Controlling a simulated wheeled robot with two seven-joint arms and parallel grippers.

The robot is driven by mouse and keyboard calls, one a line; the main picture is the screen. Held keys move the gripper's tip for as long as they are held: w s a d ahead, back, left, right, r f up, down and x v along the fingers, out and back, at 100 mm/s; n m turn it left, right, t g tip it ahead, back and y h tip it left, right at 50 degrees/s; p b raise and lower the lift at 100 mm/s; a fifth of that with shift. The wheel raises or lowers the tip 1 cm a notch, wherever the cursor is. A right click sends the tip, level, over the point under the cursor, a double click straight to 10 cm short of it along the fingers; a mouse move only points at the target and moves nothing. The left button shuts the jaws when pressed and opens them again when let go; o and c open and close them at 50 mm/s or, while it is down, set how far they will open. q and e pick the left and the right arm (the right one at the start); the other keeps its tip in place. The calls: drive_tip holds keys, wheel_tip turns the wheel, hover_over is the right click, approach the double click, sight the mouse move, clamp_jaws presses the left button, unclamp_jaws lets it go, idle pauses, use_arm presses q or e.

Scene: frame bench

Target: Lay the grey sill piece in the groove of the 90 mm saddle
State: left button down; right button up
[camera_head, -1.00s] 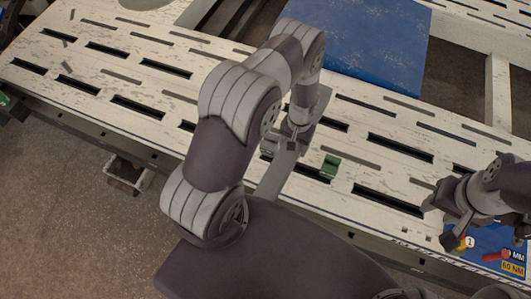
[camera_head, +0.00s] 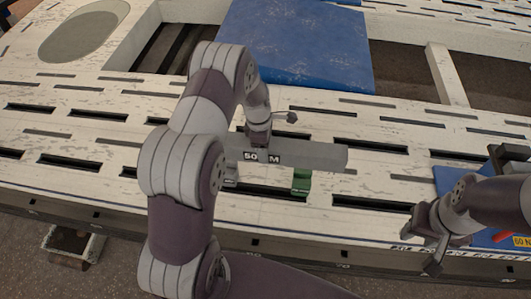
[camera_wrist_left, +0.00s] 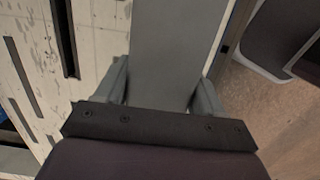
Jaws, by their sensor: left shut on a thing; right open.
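The grey sill piece (camera_head: 315,155) is a long flat bar lying left to right across the head view. A dark label on its near face reads roughly "50 M", partly unclear. My left gripper (camera_head: 258,140) is shut on it, and the wrist view shows the bar (camera_wrist_left: 175,60) between both fingers (camera_wrist_left: 160,95). A small green block (camera_head: 302,181) stands on the bench just under the bar's near edge. I cannot tell whether they touch. A small grey block (camera_head: 230,181) shows beside my forearm. I cannot make out which is the 90 mm saddle. My right gripper (camera_head: 433,243) is open and empty.
The white slotted bench (camera_head: 90,120) runs across the view. A blue sheet (camera_head: 300,50) lies at the back. A blue mat (camera_head: 449,182) with labelled items is at the right, partly behind my right arm. An open box (camera_head: 75,245) is below the front edge.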

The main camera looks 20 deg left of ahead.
use_arm(q)
drive_tip(key=shift+w+r, duration=0.1)
drive_tip(key=shift+r, duration=0.1)
drive_tip(key=shift+d+r+p, duration=0.15)
drive_tip(key=shift+p, duration=0.35)
wheel_tip(320, 180, down, 6)
drive_tip(key=b, duration=0.3)
drive_tip(key=shift+f+b, duration=0.25)
drive_tip(key=shift+b, duration=0.1)
drive_tip(key=shift+f+b, duration=0.4)
drive_tip(key=shift+f, duration=0.8)
drive_tip(key=shift+c, duration=0.2)
unclamp_jaws()
drive_tip(key=r+p, duration=0.1)
drive_tip(key=r, duration=0.3)
drive_tip(key=a+r+p, duration=0.1)
drive_tip(key=r, duration=0.3)
drive_tip(key=r+p, duration=0.1)
drive_tip(key=r, duration=0.3)
drive_tip(key=shift+s+a+r, duration=0.2)
drive_tip(key=shift+s+r, duration=0.05)
drive_tip(key=shift+s, duration=0.05)
